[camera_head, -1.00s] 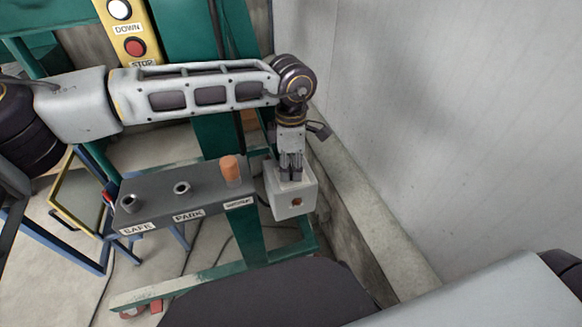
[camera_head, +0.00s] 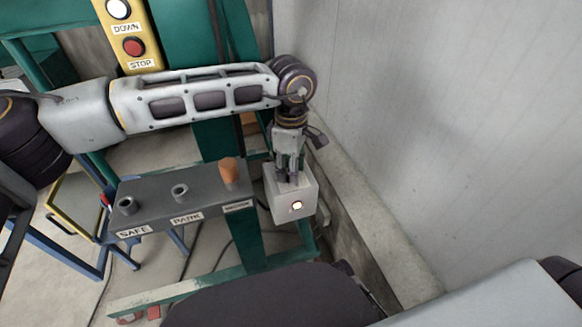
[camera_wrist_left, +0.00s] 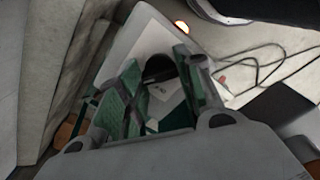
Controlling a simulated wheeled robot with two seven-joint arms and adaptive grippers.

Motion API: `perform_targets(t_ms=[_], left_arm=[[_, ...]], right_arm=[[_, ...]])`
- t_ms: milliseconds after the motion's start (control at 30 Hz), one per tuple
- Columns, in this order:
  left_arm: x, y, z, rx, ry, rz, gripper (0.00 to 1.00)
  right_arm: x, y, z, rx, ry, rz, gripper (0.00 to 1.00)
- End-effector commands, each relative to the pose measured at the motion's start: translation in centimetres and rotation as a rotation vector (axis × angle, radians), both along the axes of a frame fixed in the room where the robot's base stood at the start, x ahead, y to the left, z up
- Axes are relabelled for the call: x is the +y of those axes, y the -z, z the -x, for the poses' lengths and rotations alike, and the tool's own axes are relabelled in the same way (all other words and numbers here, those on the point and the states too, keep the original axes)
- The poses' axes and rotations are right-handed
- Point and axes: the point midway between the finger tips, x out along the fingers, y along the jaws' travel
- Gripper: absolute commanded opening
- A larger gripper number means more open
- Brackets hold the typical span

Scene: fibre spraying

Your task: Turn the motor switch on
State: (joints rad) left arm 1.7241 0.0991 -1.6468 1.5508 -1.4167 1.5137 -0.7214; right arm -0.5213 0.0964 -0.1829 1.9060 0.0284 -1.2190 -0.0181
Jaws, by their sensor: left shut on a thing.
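The motor switch box (camera_head: 283,209) is a light grey box at the centre in the head view, beside the right end of the dark rail. My left gripper (camera_head: 290,178) points down onto the box's top. In the left wrist view its fingers are around the black switch knob (camera_wrist_left: 158,68), shut on it. The knob is hidden by the fingers in the head view. My right gripper is not in view.
The dark grey rail (camera_head: 155,193) carries SAFE and PARK sockets and an orange peg (camera_head: 229,171) at its right end. A yellow control panel (camera_head: 128,30) with DOWN and STOP buttons stands behind my arm. A grey wall (camera_head: 430,120) rises close on the right.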

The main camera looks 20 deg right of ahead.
Motion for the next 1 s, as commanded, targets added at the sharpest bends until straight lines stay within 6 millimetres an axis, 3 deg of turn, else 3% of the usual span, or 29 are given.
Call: perform_targets(t_ms=[67,100,233,667,1000], left_arm=[[0.0,0.0,0.0,-0.001,0.0,0.0,0.12],[0.0,0.0,0.0,-0.001,0.0,0.0,0.39],[0.0,0.0,0.0,-0.001,0.0,-0.001,0.56],[0.0,-0.2,0.0,-0.001,0.0,0.001,0.57],[0.0,-3.2,0.0,-0.001,0.0,0.001,0.57]], right_arm=[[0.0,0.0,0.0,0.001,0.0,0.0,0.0],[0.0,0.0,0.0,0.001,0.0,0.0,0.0],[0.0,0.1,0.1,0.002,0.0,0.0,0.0],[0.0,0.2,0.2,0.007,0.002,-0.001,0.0],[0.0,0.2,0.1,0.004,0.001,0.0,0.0]])
